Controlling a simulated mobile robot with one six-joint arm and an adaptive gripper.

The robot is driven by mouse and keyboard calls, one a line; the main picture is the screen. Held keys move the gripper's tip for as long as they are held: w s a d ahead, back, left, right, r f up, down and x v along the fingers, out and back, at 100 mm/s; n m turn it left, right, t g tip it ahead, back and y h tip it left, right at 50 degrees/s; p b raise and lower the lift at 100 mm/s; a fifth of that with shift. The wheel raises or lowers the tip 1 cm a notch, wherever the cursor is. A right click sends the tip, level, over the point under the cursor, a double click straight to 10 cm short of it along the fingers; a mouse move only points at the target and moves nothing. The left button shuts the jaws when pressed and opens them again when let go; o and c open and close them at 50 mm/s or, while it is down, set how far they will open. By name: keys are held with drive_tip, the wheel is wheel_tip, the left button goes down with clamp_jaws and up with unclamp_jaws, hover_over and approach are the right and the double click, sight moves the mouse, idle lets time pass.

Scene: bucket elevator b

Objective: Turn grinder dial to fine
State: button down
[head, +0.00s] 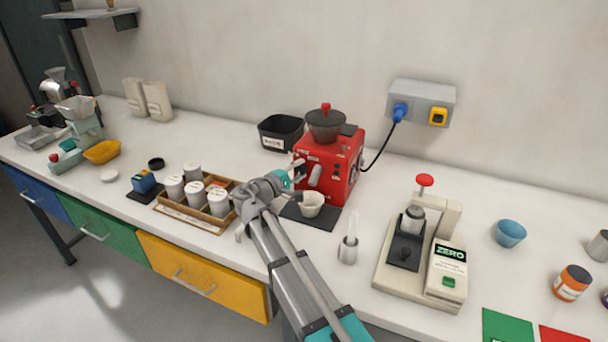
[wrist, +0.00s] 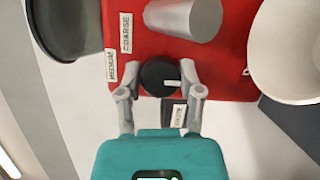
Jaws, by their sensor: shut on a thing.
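The red grinder (head: 328,165) stands against the back wall with a dark hopper on top. In the wrist view its red face (wrist: 220,70) carries a round black dial (wrist: 158,77) with a short white mark on its right side. Labels reading MEDIUM (wrist: 111,70) and COARSE (wrist: 125,32) sit left and upper left of the dial. A label below the dial is too small to read surely. My gripper (wrist: 160,72) is shut on the dial, one finger on each side. In the head view my gripper (head: 290,178) is at the grinder's left face and the dial is hidden.
A white cup (head: 311,204) stands on a dark mat before the grinder, close to my arm. A black bin (head: 281,132) is behind it. A wooden tray (head: 166,208) of white canisters is left. A scale machine (head: 398,280) is right, with a small grey holder (head: 347,251) between.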

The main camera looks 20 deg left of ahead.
drive_tip(key=shift+d, duration=0.1)
idle(0.4)
drive_tip(key=shift+c, duration=1.3)
unclamp_jaws()
drive_tip(key=shift+s, duration=0.1)
drive_tip(key=v, duration=0.7)
drive_tip(key=shift+s, duration=0.15)
drive_tip(key=shift+f, duration=0.1)
